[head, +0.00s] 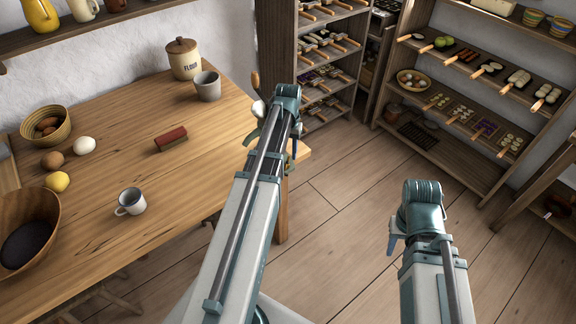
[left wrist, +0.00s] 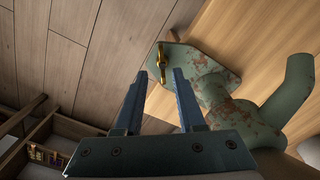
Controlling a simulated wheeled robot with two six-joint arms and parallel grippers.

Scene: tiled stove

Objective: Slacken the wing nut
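The brass wing nut (left wrist: 162,62) shows in the left wrist view, on the plate of a green, rust-flecked cast device (left wrist: 222,105) by the wooden table's edge. My left gripper (left wrist: 160,76) is open, its two blue fingers apart. The wing nut appears just beyond the fingertips, in line with the gap; I cannot tell whether they touch. In the head view my left arm hides the wing nut and most of the green device (head: 256,110). My right gripper (head: 394,238) hangs over the floor, away from the table, mostly hidden by its wrist.
The wooden table (head: 110,100) carries a grey pot (head: 207,86), a flour canister (head: 184,58), a red-brown block (head: 171,139), a mug (head: 131,201) and bowls. Shelves (head: 470,75) of food stand at the back right. The floor (head: 345,190) between is clear.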

